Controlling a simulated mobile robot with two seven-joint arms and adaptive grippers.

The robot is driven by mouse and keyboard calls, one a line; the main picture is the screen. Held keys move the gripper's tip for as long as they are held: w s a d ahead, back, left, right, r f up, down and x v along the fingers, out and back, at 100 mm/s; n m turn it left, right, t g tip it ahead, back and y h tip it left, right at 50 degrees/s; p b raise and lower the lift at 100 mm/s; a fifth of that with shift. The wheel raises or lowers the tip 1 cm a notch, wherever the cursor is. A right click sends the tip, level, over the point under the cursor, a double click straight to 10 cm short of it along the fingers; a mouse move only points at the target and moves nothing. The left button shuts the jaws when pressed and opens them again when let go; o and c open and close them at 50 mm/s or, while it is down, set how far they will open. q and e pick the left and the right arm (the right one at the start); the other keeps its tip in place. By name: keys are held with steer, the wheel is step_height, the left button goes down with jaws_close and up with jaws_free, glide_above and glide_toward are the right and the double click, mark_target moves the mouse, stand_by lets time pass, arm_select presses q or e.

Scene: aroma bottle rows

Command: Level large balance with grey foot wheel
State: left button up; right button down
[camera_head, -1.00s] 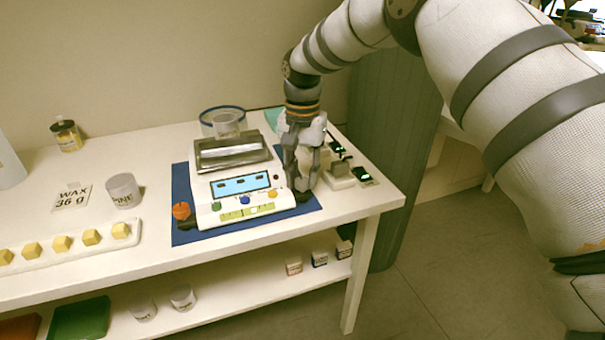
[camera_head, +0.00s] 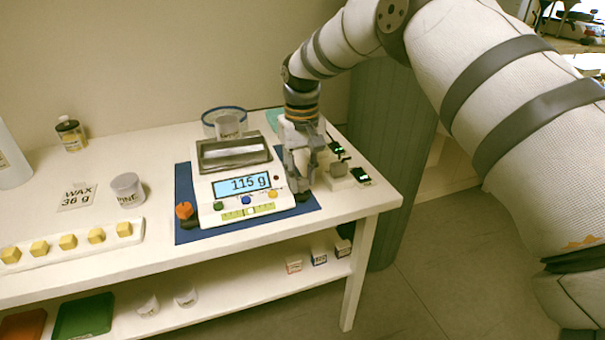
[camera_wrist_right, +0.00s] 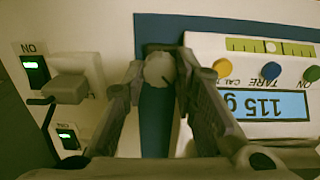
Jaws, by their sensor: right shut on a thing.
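The large balance (camera_head: 208,188) is a white scale on a blue mat (camera_head: 187,233); its display (camera_head: 242,184) reads 115 g. Its level strip (camera_head: 248,211) is yellow-green; in the right wrist view the pale bubble (camera_wrist_right: 271,46) sits near the strip's middle. My right gripper (camera_head: 302,192) reaches down at the balance's front right corner. In the wrist view its fingers are shut on the grey foot wheel (camera_wrist_right: 159,70), which the gripper mostly hides in the head view. An orange foot wheel (camera_head: 184,210) is at the front left corner. My left gripper is not in view.
Switches with green lights (camera_head: 361,175) and a plug (camera_head: 338,168) stand close right of the gripper. A glass dish (camera_head: 224,113) is behind the balance. A jar (camera_head: 127,188), a wax card (camera_head: 77,197) and a tray of yellow cubes (camera_head: 82,249) are at left.

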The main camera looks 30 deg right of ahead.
mark_target(302, 181)
steer(key=shift+n, duration=2)
steer(key=c, duration=1.3)
jaws_free()
step_height(302, 181, up, 12)
steer(key=shift+f, duration=0.1)
